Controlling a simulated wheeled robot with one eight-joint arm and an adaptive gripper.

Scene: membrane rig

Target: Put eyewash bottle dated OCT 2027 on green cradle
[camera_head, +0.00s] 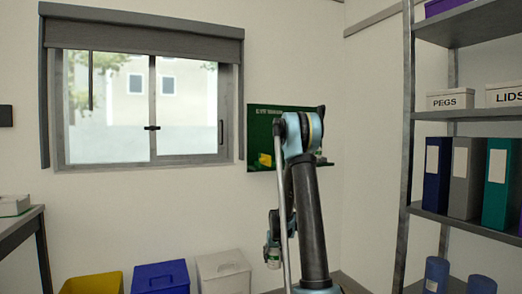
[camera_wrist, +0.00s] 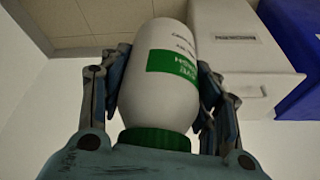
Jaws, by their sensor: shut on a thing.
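My gripper (camera_wrist: 164,62) is shut on a white bottle (camera_wrist: 160,95) with a green label band and green cap, held between the fingers. The bottle's print is upside down in the wrist view and no date is readable. In the head view my gripper (camera_head: 272,243) hangs low beside my arm, and a small part of the bottle (camera_head: 273,256) shows there. A green wall station (camera_head: 262,128) with a ledge is on the back wall, partly hidden by my arm. A yellow item shows on it. I cannot make out a separate cradle.
Yellow (camera_head: 92,284), blue (camera_head: 160,278) and white (camera_head: 223,273) bins stand along the back wall. A metal shelf (camera_head: 455,116) with boxes and binders is at right. A table edge (camera_head: 22,224) is at left. A window (camera_head: 140,105) is above the bins.

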